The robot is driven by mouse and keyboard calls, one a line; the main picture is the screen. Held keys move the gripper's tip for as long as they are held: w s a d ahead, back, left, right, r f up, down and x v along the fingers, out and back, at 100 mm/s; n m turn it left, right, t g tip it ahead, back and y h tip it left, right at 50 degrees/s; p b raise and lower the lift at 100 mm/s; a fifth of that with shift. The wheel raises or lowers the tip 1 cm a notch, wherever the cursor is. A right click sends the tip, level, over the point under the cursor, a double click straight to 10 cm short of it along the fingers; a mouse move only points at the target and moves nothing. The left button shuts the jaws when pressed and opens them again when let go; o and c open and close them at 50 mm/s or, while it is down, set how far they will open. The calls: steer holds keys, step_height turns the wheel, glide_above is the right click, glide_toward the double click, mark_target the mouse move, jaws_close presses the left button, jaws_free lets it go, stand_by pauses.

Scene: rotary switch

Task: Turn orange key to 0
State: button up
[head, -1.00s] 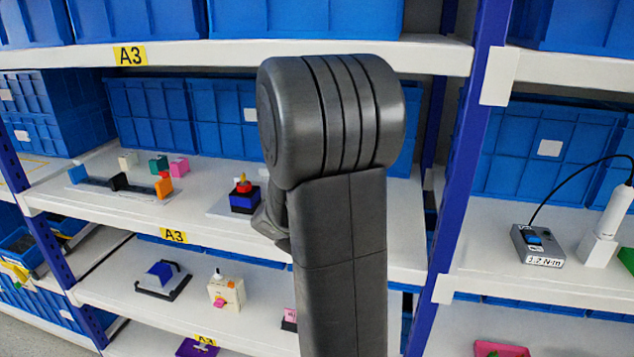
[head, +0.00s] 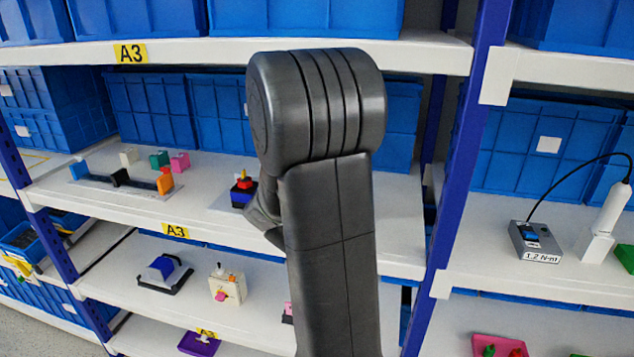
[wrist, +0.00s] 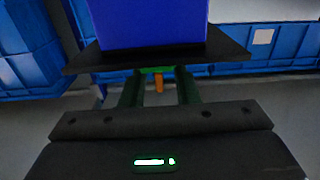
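An orange key (wrist: 159,85) shows small in the wrist view, below a large blue block (wrist: 150,22) on a dark plate (wrist: 215,55). My gripper (wrist: 159,90) has its two dark green fingers apart, one on each side of the key. A gap shows on both sides, so it looks open. Whether a finger touches the key is unclear, and no 0 mark is readable. In the head view my arm hides the gripper. A small blue and black switch (head: 240,195) with a red and yellow top stands partly behind my arm; I cannot tell whether it is the same unit.
On the middle shelf (head: 90,215) stand a black rail (head: 120,179) with an orange block (head: 165,182) and several small blocks. Below are a blue device on a black base (head: 164,273) and a white box (head: 226,287). Blue bins (head: 150,105) line the back. A blue post (head: 455,180) stands right of my arm.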

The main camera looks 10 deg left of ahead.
steer(key=s+b, duration=0.1)
steer(key=s, duration=1.2)
steer(key=shift+s+a, duration=0.25)
steer(key=shift+s, duration=0.15)
steer(key=w, duration=0.9)
steer(key=w+p, duration=0.1)
steer(key=w, duration=0.4)
steer(key=shift+d+f, duration=0.1)
steer(key=shift+d, duration=0.15)
steer(key=shift+s, duration=0.2)
